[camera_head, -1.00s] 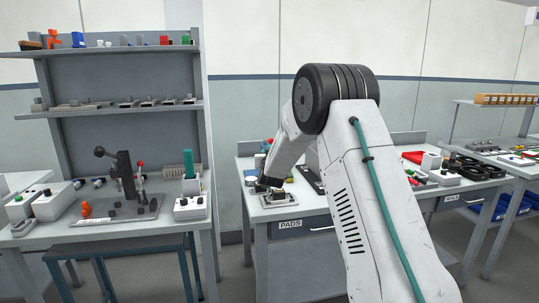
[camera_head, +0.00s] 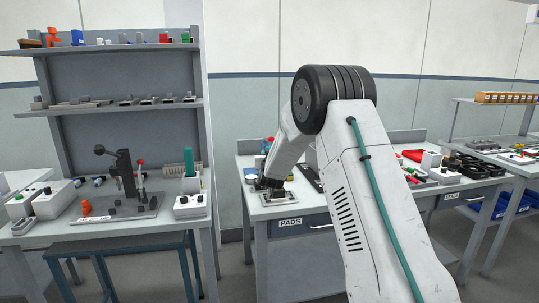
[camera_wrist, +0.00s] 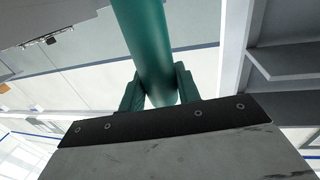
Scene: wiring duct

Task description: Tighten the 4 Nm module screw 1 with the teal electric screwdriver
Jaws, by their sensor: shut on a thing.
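My gripper (camera_wrist: 160,92) is shut on a teal cylinder, the teal electric screwdriver (camera_wrist: 150,35), which rises between the two teal fingers in the wrist view. Its working tip is out of that view. In the head view my gripper (camera_head: 271,186) is low over the left end of the PADS bench, close above a light plate (camera_head: 290,200) with dark parts on it. The gripper hides part of that plate. Module screw 1 is too small or hidden to make out, and I cannot tell whether the tool touches it.
The PADS bench (camera_head: 318,228) carries a red part and other items farther right. The left bench (camera_head: 110,236) holds a lever press (camera_head: 127,175) and an upright teal object (camera_head: 188,162) by a white box. A floor gap separates the benches. Shelves stand behind the left bench.

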